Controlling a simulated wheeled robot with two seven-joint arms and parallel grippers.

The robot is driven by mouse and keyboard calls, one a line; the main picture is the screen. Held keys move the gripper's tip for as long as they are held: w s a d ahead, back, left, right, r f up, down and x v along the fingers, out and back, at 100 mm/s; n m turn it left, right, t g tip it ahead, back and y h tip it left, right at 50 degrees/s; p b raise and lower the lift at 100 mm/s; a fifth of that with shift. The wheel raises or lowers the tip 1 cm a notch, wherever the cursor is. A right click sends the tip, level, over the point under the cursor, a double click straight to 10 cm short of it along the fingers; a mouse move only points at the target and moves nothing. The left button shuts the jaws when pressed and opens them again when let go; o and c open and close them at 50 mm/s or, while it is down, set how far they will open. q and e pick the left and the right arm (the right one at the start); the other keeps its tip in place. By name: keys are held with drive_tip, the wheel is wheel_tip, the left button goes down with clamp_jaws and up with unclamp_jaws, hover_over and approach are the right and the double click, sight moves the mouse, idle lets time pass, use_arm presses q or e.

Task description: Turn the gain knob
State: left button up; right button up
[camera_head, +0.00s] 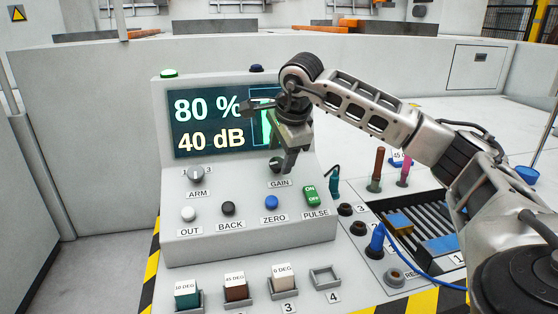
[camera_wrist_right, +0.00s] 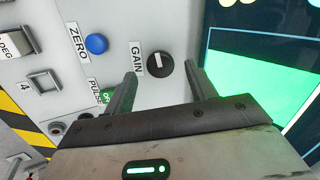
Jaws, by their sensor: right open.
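The gain knob (camera_head: 276,164) is a small dark round knob with a white mark, above its GAIN label on the grey control panel (camera_head: 230,246). It also shows in the right wrist view (camera_wrist_right: 160,65), ahead of and between my finger tips. My right gripper (camera_head: 286,166) is open at the knob in the head view, and its fingers partly cover the panel there. In the right wrist view, the open fingers (camera_wrist_right: 160,75) have nothing between them but the knob beyond; I cannot tell whether they touch it. The display (camera_head: 208,122) reads 80 % and 40 dB. My left gripper is not in view.
Close by are the green PULSE switch (camera_head: 311,195), blue ZERO button (camera_head: 271,202), black BACK button (camera_head: 228,208), white OUT button (camera_head: 188,213) and ARM knob (camera_head: 196,173). Labelled blocks sit in front. Right of the panel are connectors and a blue cable (camera_head: 430,281).

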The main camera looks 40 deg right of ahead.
sight(276, 166)
drive_tip(key=shift+x, duration=1.1)
drive_tip(key=c, duration=1)
drive_tip(key=shift+m, duration=0.3)
drive_tip(key=m, duration=0.5)
drive_tip(key=shift+m+t, duration=0.3)
drive_tip(key=shift+m, duration=0.8)
drive_tip(key=shift+h, duration=0.3)
